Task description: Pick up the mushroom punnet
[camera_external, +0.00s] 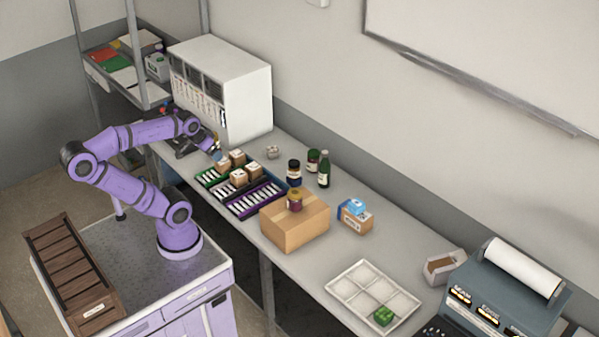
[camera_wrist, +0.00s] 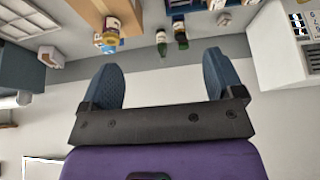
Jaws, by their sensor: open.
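I cannot say for certain which thing is the mushroom punnet. A small whitish object (camera_external: 272,152) on the bench by the white cabinet may be it, but it is too small to make out. My gripper (camera_external: 217,152) is beside the white cabinet, above the bench's far end, left of that object and apart from it. In the wrist view, the two blue fingers of my gripper (camera_wrist: 163,82) are spread wide with nothing between them. A small pale object (camera_wrist: 223,19) shows beyond the right finger, near the top edge.
The white cabinet (camera_external: 248,98) stands close to my gripper. Crates with small boxes (camera_external: 238,178), a large cardboard box (camera_external: 296,222), jars and a green bottle (camera_external: 324,170) crowd the bench. A white tray (camera_external: 345,289) holds a green item (camera_external: 383,316). Bench between box and tray is clear.

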